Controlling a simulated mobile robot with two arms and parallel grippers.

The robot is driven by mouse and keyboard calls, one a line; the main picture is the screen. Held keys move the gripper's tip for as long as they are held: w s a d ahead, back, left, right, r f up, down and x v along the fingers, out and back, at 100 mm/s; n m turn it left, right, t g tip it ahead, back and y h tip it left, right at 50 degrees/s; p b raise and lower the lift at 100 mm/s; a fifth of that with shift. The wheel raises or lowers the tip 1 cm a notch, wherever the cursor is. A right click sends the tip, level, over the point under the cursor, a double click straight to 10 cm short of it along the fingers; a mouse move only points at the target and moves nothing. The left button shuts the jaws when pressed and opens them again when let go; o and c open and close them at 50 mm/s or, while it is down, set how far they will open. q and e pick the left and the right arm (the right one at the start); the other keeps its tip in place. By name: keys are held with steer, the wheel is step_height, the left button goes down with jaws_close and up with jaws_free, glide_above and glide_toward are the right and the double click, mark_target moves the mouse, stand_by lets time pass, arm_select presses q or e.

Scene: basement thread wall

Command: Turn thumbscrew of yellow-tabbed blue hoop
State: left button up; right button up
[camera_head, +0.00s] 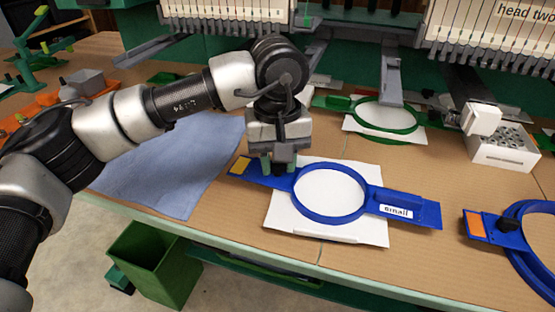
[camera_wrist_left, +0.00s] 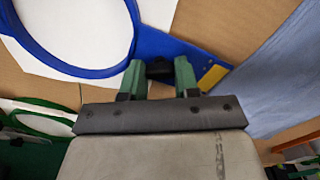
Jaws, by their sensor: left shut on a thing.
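The yellow-tabbed blue hoop (camera_head: 299,204) lies on a white sheet (camera_head: 375,232) on the table, with a "small" label on its right arm. Its yellow tab (camera_head: 240,165) is at the left end. My left gripper (camera_head: 279,166) points down over the hoop's left arm, between the yellow tab and the ring. In the left wrist view the green fingers (camera_wrist_left: 159,72) sit on both sides of the dark thumbscrew (camera_wrist_left: 159,69) and are shut on it. The yellow tab (camera_wrist_left: 212,76) shows to its right. In the head view the gripper hides the thumbscrew. My right gripper is not in view.
A blue hoop with an orange tab (camera_head: 474,223) lies at the right edge. A green hoop (camera_head: 390,128) is behind, under the machine heads. A blue cloth (camera_head: 175,165) lies left. A white perforated box (camera_head: 503,150) stands back right. A green bin (camera_head: 155,262) is below the table's front edge.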

arm_select(q)
steer(key=m, duration=0.5)
steer(key=shift+m, duration=0.3)
stand_by(0.4)
steer(key=o, duration=0.9)
steer(key=shift+o, duration=0.2)
